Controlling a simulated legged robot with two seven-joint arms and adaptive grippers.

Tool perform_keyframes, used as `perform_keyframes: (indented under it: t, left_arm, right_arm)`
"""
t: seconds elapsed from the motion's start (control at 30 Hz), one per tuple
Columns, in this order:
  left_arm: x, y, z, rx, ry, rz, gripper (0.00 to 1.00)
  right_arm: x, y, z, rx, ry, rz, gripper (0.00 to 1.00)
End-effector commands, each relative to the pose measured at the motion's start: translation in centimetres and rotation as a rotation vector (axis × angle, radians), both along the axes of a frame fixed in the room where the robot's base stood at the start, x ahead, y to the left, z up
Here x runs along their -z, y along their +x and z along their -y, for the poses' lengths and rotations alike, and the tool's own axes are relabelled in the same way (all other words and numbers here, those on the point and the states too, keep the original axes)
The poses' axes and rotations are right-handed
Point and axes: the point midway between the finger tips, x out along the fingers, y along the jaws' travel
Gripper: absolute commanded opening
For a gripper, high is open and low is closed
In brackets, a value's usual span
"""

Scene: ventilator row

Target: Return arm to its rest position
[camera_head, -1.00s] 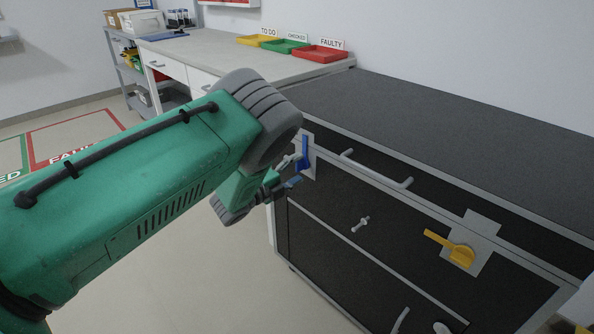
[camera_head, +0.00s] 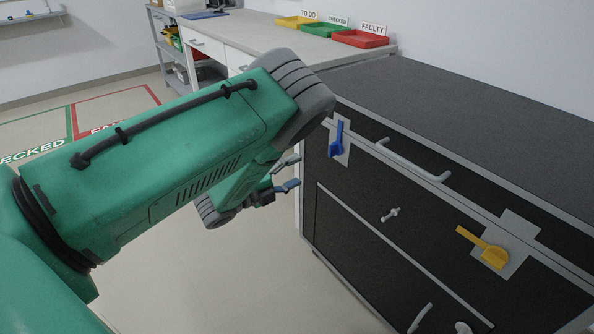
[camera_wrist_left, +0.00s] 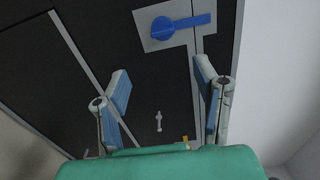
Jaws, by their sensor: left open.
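My left arm comes in from the left in the head view. Its left gripper (camera_head: 287,175) hangs in the air just left of the black cabinet, partly hidden behind the wrist. In the left wrist view the left gripper (camera_wrist_left: 164,97) has its two blue-padded fingers apart with nothing between them. A blue lever (camera_head: 337,140) on a grey plate is on the cabinet front, apart from the fingers. It also shows in the left wrist view (camera_wrist_left: 165,29), beyond the fingertips. My right gripper is not in view.
The black cabinet (camera_head: 440,110) carries grey bar handles (camera_head: 415,162), a small T-handle (camera_head: 390,214) and a yellow lever (camera_head: 490,254). Behind stands a bench with a yellow tray (camera_head: 298,22), a green tray (camera_head: 325,30) and a red tray (camera_head: 360,39). Floor left of the cabinet is clear.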

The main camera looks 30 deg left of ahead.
Motion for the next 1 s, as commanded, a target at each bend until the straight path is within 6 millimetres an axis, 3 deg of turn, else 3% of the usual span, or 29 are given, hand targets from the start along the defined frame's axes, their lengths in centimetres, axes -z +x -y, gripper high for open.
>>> perform_keyframes:
  t: [0.37, 0.5, 0.57, 0.73, 0.9, 1.0]
  left_arm:
    - [0.2, -0.2, -0.1, -0.019, -0.019, -0.028, 0.55]
    - [2.2, -2.5, -1.1, -0.178, -0.181, -0.251, 0.55]
    - [3.8, -5.0, -1.3, -0.305, -0.310, -0.420, 0.55]
    - [7.7, -16.8, 0.8, -0.757, -0.707, -0.925, 0.55]
    - [7.6, -27.4, 4.5, -1.126, -0.924, -1.243, 0.55]
    - [6.7, -31.6, 6.1, -1.278, -0.980, -1.349, 0.55]
  right_arm:
    - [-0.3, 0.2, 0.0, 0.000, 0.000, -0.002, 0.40]
    - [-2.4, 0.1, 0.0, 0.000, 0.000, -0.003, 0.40]
    - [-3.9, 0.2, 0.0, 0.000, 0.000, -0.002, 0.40]
    - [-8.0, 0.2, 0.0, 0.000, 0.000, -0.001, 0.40]
    - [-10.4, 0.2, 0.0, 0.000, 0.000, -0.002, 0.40]
    - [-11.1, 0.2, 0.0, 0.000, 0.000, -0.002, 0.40]
